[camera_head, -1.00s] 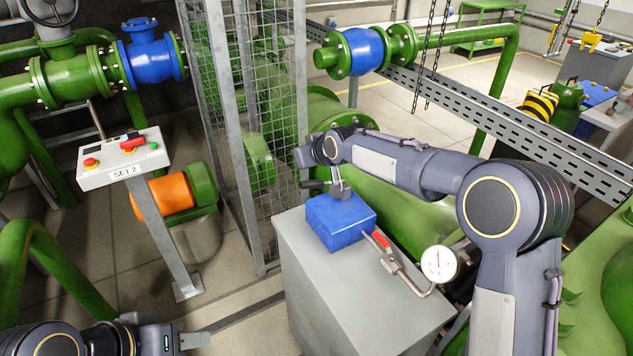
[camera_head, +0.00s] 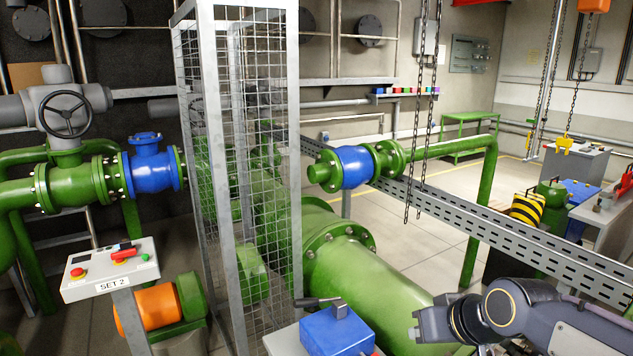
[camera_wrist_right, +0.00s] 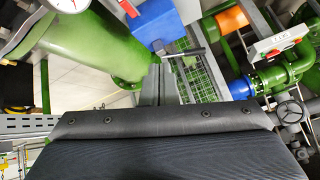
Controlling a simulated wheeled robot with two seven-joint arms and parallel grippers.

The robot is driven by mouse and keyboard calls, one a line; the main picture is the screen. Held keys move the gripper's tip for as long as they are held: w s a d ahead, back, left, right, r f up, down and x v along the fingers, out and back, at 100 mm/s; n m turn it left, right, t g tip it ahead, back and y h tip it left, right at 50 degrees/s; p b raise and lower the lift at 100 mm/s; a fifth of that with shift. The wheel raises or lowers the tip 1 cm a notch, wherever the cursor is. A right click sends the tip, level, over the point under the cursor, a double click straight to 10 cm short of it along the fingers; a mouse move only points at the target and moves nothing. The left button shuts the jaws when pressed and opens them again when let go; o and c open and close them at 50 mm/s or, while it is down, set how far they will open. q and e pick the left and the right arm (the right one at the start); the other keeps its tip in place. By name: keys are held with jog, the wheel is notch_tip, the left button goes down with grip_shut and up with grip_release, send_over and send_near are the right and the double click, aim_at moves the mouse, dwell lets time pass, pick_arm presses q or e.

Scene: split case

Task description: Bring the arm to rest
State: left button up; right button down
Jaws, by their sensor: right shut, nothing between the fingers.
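My right arm comes in at the lower right of the head view. Its wrist is bent down and its right gripper (camera_head: 486,350) is cut by the bottom edge, shut with nothing in it. It is right of the blue box (camera_head: 338,331) and apart from it. The blue box, with a dark lever handle (camera_head: 320,302) on top, sits on the grey cabinet (camera_head: 284,343). My left gripper is out of view.
A green pipe (camera_head: 362,282) runs behind the cabinet. A perforated grey rail (camera_head: 470,229) crosses behind my right arm. A mesh cage (camera_head: 245,170) stands left of the box, and the SET 2 panel (camera_head: 110,270) further left. Chains (camera_head: 420,120) hang ahead. A gauge (camera_wrist_right: 72,5) shows in the wrist view.

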jog(key=s+d+f+m, duration=0.1)
jog(key=s+f, duration=0.1)
jog(key=s, duration=0.5)
jog(key=s+f+m+g, duration=0.1)
jog(key=s+f, duration=0.2)
jog(key=s, duration=0.4)
jog(key=s+d+f+m, duration=0.1)
jog(key=s+f, duration=0.1)
jog(key=s, duration=0.5)
jog(key=shift+s+d+f, duration=0.2)
jog(key=shift+d+f, duration=0.1)
